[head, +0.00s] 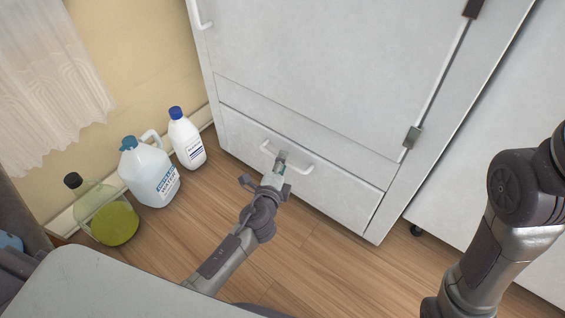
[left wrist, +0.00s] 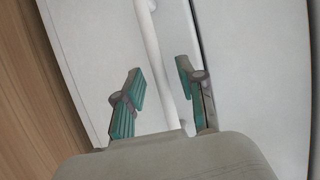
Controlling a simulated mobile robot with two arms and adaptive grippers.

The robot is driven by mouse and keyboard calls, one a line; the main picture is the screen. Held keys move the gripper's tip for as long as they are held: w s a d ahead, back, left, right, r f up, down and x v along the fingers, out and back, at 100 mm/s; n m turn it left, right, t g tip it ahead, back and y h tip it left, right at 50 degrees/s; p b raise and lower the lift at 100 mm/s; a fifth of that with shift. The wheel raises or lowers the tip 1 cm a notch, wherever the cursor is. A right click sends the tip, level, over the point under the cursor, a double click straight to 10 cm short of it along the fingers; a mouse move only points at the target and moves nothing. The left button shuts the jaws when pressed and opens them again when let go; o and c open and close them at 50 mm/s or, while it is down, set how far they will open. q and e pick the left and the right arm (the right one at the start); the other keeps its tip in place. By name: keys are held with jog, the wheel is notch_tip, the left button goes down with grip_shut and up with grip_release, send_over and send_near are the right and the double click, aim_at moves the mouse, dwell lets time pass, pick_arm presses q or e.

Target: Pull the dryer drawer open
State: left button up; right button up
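The dryer drawer (head: 340,192) is the wide white panel low on the white cabinet, and its front looks flush with the cabinet. Its white bar handle (head: 300,168) also shows in the left wrist view (left wrist: 167,60). My left gripper (head: 277,162) is at the handle, partly covering it in the head view. In the left wrist view its two green-padded fingers (left wrist: 160,68) are spread, one on each side of the bar, with gaps visible. My right arm shows at the right of the head view, but its gripper is out of frame.
A white water jug (head: 150,175), a white blue-capped bottle (head: 187,142) and a bottle with yellow-green liquid (head: 114,222) stand on the floor left of the cabinet. The wood floor (head: 300,265) before the drawer is clear. A pale surface (head: 95,285) fills the lower left.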

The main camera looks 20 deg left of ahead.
pick_arm(q)
jog(key=shift+w+f, duration=0.15)
jog(key=shift+w, duration=0.7)
jog(key=shift+c, duration=0.2)
grip_shut()
